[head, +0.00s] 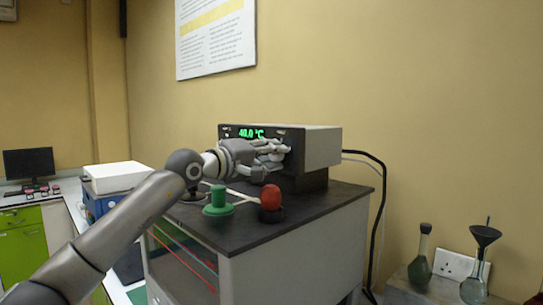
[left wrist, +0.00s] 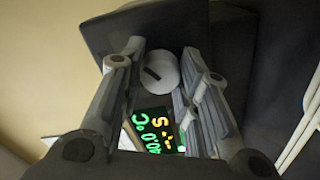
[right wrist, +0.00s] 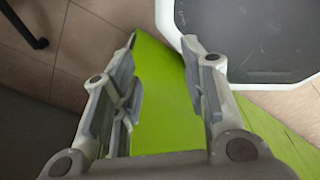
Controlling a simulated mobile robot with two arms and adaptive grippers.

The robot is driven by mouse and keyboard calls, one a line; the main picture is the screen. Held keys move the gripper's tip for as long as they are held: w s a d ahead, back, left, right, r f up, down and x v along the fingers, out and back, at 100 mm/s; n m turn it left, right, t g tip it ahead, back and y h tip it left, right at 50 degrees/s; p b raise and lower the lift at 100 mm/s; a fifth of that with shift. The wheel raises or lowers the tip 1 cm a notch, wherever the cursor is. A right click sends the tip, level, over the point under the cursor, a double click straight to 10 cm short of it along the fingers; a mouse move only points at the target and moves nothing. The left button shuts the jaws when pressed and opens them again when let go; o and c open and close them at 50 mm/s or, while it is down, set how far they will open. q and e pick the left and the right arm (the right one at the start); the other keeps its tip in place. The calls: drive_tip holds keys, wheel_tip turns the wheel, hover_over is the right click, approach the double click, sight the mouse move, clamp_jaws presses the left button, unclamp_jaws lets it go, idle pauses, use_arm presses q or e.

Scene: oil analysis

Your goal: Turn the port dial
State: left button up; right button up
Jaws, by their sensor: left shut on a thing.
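The instrument (head: 312,150) is a dark-fronted box with a light side and a green display (head: 251,133) reading 40.0 °C. My left gripper (head: 284,147) is at the right part of its front panel, covering much of it in the head view. In the left wrist view a white round dial (left wrist: 162,74) with a dark slanted mark sits between the fingers of my left gripper (left wrist: 162,55), which is shut on it. The display (left wrist: 153,128) shows below the dial there. My right gripper (right wrist: 160,42) is open and empty, above a green surface.
The instrument stands on a dark-topped cabinet (head: 335,203). Black cables run down the right side. Flasks (head: 423,258) stand at the far right.

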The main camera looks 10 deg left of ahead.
use_arm(q)
drive_tip(key=shift+f+m, duration=0.2)
drive_tip(key=shift+m, duration=0.5)
drive_tip(key=o, duration=1)
drive_tip(key=shift+r, duration=0.15)
drive_tip(key=shift+o, duration=0.2)
drive_tip(key=shift+s, duration=0.1)
drive_tip(key=shift+s+a, duration=0.15)
drive_tip(key=shift+a, duration=0.05)
drive_tip(key=v, duration=1.1)
drive_tip(key=shift+s, duration=0.2)
drive_tip(key=shift+a, duration=0.1)
